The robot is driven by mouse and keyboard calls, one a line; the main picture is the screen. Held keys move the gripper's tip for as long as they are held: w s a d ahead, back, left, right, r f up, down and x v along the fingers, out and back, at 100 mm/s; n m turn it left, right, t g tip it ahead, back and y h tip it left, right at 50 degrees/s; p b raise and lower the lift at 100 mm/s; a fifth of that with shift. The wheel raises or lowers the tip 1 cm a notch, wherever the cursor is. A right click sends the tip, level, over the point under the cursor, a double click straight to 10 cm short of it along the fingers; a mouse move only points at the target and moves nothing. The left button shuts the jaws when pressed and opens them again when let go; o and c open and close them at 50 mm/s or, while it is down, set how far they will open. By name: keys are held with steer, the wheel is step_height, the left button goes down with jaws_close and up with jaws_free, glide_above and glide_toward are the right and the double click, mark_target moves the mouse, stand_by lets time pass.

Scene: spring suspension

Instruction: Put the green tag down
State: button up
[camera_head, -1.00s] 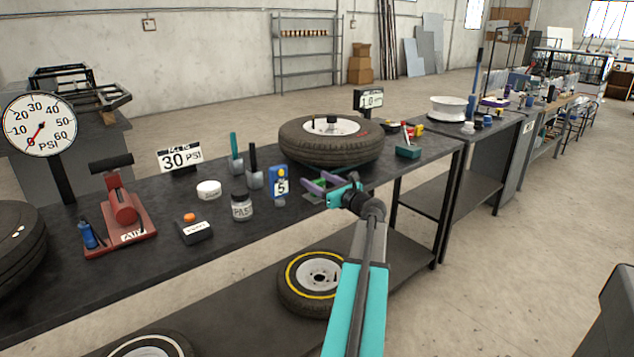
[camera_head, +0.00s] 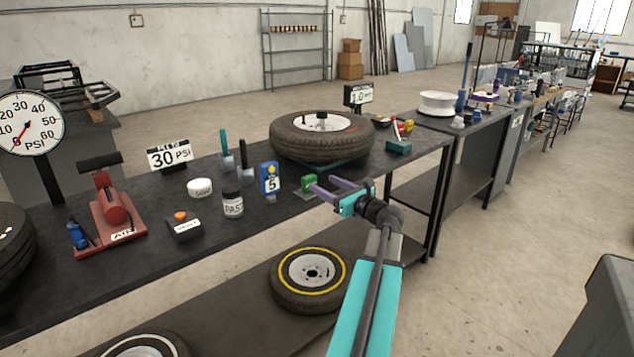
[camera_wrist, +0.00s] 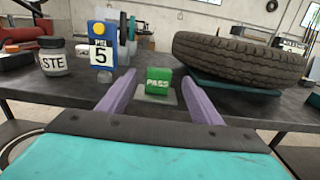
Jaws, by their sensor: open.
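The green tag (camera_head: 309,182), marked "PASS", stands upright on a small grey plate (camera_head: 302,195) on the dark workbench. It also shows in the wrist view (camera_wrist: 158,81), just beyond and between the fingertips. My gripper (camera_head: 322,186) is open, its two purple fingers apart and empty, level with the near side of the tag. In the wrist view the fingers (camera_wrist: 163,92) point toward the tag, with a gap in front of it.
A blue stand numbered 5 (camera_head: 270,180) and a paste jar (camera_head: 232,203) are left of the tag. A large tire (camera_head: 290,145) lies behind it on the workbench (camera_head: 130,270). A teal block (camera_head: 398,147) is at the right. The bench's front edge runs under my arm.

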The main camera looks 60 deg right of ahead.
steer(key=shift+v, duration=1.6)
steer(key=shift+s, duration=0.15)
